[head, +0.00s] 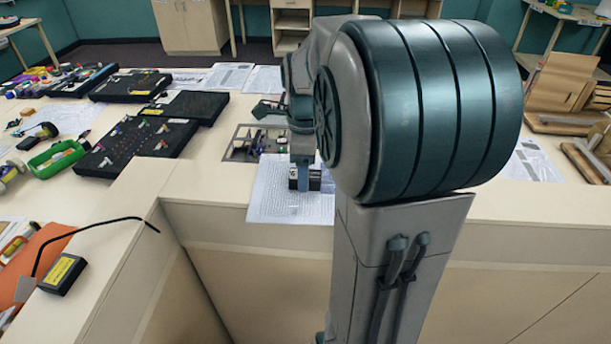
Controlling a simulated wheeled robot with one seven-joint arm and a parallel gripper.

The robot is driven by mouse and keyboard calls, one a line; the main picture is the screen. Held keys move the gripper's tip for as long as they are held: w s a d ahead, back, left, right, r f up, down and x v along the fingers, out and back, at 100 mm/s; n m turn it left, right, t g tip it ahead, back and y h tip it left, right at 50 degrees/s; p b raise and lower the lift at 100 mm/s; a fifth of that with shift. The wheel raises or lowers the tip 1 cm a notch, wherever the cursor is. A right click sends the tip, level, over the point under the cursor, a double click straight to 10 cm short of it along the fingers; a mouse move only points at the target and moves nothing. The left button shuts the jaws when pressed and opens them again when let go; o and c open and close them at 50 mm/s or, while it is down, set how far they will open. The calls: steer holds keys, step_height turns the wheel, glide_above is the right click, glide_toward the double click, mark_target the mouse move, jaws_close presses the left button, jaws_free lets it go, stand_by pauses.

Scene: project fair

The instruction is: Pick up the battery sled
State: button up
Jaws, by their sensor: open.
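A small dark block with a white marking (315,181), which looks like the battery sled, sits at the table's front edge on a printed sheet (278,205). My gripper (303,178) points down at it, and a grey-blue finger covers the block's middle. The jaws are open. The far finger is hidden, and I cannot tell whether the fingers touch the block. My large arm joint hides the area right of it.
A grey tray (236,150) with small parts lies just behind. A black box with a yellow label (63,274) lies at the near left. Wooden stands (565,85) are at the right.

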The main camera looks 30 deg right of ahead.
steer(key=shift+f, duration=0.35)
steer(key=c, duration=1)
steer(key=shift+r, duration=0.15)
step_height(320, 180, up, 4)
steer(key=shift+s+d+r+b, duration=0.1)
steer(key=shift+d+b, duration=0.05)
steer(key=shift+b, duration=0.3)
steer(key=s+d+r+b, duration=0.1)
steer(key=s+d+r, duration=0.5)
steer(key=d, duration=0.3)
steer(key=shift+s+r, duration=0.3)
steer(key=shift+s, duration=0.15)
